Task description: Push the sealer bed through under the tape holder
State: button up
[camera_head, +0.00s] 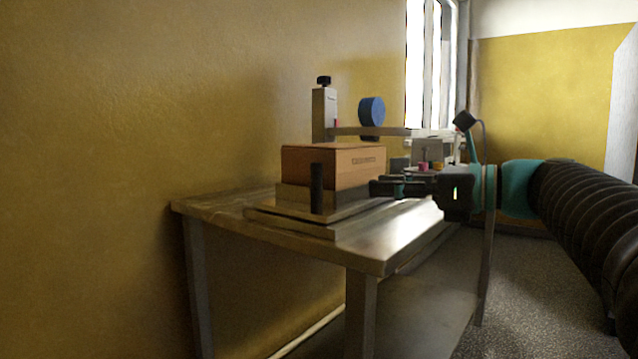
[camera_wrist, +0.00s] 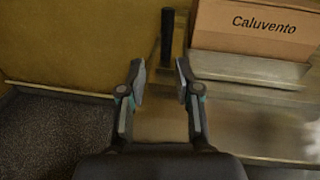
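The sealer bed (camera_head: 293,195) is a grey metal tray on a base plate on the table. A brown carton (camera_head: 335,168) sits on it; its print reads "Caluvento" in the wrist view (camera_wrist: 255,27). A black upright handle (camera_head: 317,188) stands at the bed's near end, and shows in the wrist view (camera_wrist: 167,38) too. The tape holder, a post (camera_head: 324,113) with an arm and a blue tape roll (camera_head: 371,110), stands behind the carton. My gripper (camera_head: 374,188) is open and empty beside the carton. In the wrist view (camera_wrist: 160,66) the handle appears beyond the fingertips, toward the right one.
The metal table (camera_head: 375,245) has bare room at its front right. Small items, including pink and yellow ones (camera_head: 424,167), stand farther back on the right. A yellow wall (camera_head: 150,100) runs behind the table, and speckled floor (camera_head: 540,290) lies to the right.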

jog(key=w+r+y, duration=0.1)
send_over(317, 212)
jog(key=w, duration=0.1)
jog(key=shift+a+r+m+b, duration=0.1)
jog(key=shift+r+m+b, duration=0.15)
jog(key=shift+b, duration=0.2)
grip_shut()
